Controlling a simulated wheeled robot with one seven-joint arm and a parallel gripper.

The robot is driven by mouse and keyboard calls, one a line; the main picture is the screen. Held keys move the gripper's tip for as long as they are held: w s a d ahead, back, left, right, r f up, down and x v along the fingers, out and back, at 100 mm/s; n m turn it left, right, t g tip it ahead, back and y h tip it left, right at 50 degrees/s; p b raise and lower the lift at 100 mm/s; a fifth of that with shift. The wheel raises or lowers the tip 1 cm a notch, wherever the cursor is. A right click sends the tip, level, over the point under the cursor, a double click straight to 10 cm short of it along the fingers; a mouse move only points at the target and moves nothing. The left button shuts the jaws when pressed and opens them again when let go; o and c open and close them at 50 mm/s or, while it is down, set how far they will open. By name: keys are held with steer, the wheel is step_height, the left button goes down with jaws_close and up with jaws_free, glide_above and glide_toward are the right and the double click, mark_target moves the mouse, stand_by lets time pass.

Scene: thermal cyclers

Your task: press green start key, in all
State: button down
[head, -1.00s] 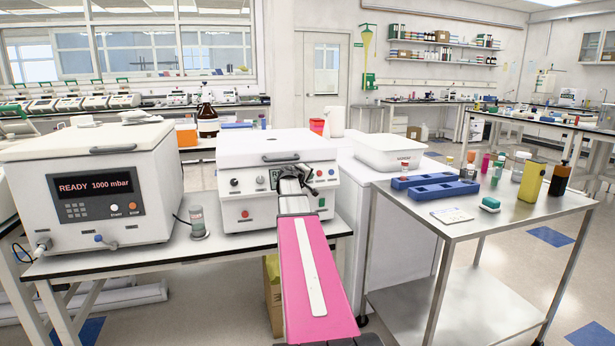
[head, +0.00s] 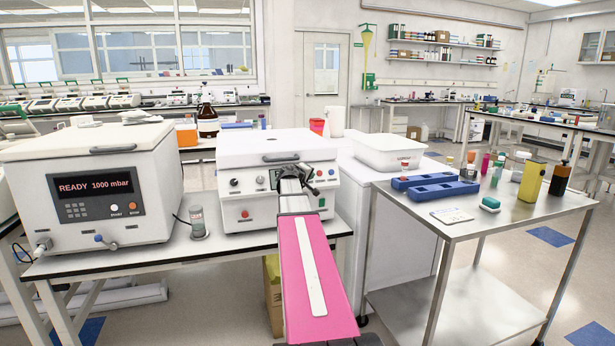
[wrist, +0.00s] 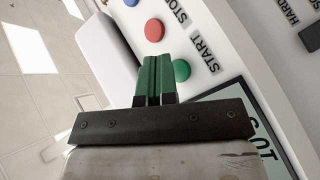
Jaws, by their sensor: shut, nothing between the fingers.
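A white benchtop machine (head: 238,160) stands on the bench in the middle of the head view, and my gripper (head: 302,181) is at its front panel. In the wrist view the round green key (wrist: 181,70) sits beside the word START. A red key (wrist: 154,30) sits by the word STOP. My gripper (wrist: 155,60) has its green fingers shut together and empty. The fingertips lie just left of the green key and overlap its edge in the picture. I cannot tell whether they touch it or the panel. In the head view my arm hides part of the panel.
A white unit reading READY 1000 mbar (head: 150,215) stands to the left. A steel cart (head: 455,228) with blue racks (head: 437,190) and bottles stands to the right. A dark-framed screen (wrist: 225,97) lies near the green key.

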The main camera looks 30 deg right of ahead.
steer(key=shift+s, duration=0.1)
steer(key=s, duration=0.1)
steer(key=s+r, duration=0.1)
steer(key=s+a+r, duration=0.1)
steer(key=s, duration=0.1)
steer(key=shift+s, duration=0.1)
stand_by(0.6)
stand_by(0.6)
steer(key=s+a+f+m+g+y, duration=0.15)
steer(key=s+a+f+y, duration=0.25)
steer(key=a+f, duration=0.7)
steer(key=s+a+f+g+y, duration=0.2)
steer(key=s+a+f+y, duration=0.15)
steer(key=a+f, duration=0.8)
steer(key=s+a+f+g+y, duration=0.2)
steer(key=s+a+f, duration=0.4)
steer(key=a, duration=0.4)
steer(key=s+a+f+g+y, duration=0.2)
steer(key=s+a+f+y, duration=0.2)
steer(key=s+a, duration=0.5)
step_height(320, 180, down, 2)
steer(key=shift+a+f, duration=0.1)
steer(key=shift+a, duration=1.1)
